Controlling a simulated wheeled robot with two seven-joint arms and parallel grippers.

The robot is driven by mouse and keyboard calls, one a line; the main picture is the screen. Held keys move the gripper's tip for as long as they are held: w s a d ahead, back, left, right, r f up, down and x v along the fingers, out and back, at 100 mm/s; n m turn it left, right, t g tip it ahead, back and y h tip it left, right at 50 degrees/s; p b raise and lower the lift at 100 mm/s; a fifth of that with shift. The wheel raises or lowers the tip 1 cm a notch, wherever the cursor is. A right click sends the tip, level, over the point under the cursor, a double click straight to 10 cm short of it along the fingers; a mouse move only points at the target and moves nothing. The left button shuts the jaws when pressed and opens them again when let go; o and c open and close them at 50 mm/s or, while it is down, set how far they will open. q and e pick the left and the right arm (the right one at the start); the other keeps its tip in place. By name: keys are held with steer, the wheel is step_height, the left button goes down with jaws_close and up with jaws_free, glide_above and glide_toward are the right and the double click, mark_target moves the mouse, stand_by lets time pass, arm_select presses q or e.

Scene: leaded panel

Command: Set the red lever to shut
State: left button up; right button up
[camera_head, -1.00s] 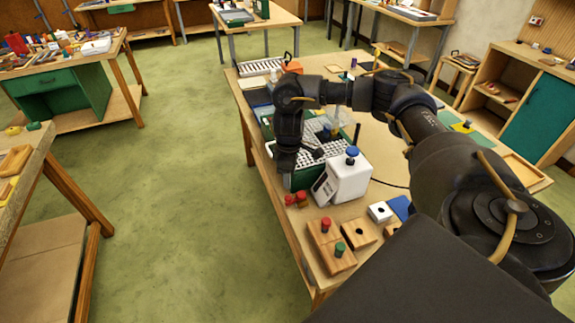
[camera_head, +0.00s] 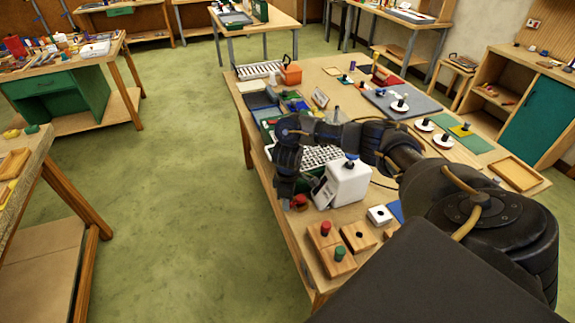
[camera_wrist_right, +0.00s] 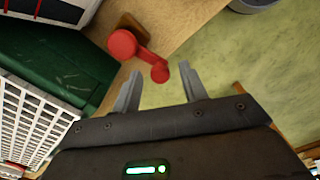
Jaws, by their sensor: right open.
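The red lever (camera_head: 301,202) is at the left edge of the workbench, beside the white box with a blue knob, and my right gripper partly hides it in the head view. In the right wrist view the red lever (camera_wrist_right: 133,46) has a round hub at a brown block and an arm ending in a red knob. My right gripper (camera_wrist_right: 160,86) is open, with the knob just beyond and between its fingertips; I cannot tell whether they touch. In the head view my right gripper (camera_head: 284,194) points down at the bench edge. My left gripper is not in view.
The white box (camera_head: 346,184) stands close to the right of the lever. A green case with a white grid (camera_wrist_right: 62,62) lies close beside it. Wooden blocks with red and green knobs (camera_head: 331,240) lie nearer. Open floor (camera_head: 180,180) is left of the bench.

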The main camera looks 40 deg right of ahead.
steer(key=shift+c, duration=0.3)
jaws_close()
